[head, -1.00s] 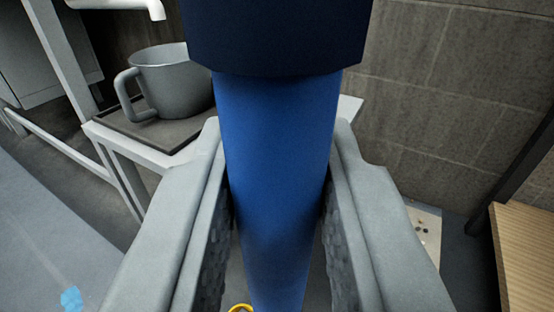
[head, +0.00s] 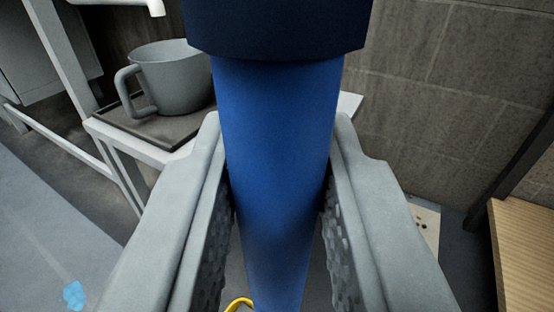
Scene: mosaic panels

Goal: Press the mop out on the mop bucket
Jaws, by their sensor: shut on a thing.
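A blue pole with a dark navy upper part, which looks like the mop handle (head: 277,150), runs down the middle of the view. My gripper (head: 278,225) is shut on the blue part, with one grey textured finger on each side. The lower end of the handle runs out of the picture, so the mop head is not in view. A small yellow curved piece (head: 239,303) shows at the bottom edge beside the handle; I cannot tell whether it belongs to the mop bucket. No other part of a bucket shows.
A grey mug (head: 172,80) stands on a dark tray (head: 120,122) on a white-framed table at left. A wooden surface (head: 525,250) is at lower right, before a grey tiled wall (head: 450,110). A light speckled panel (head: 426,222) and a blue spot (head: 74,295) lie low.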

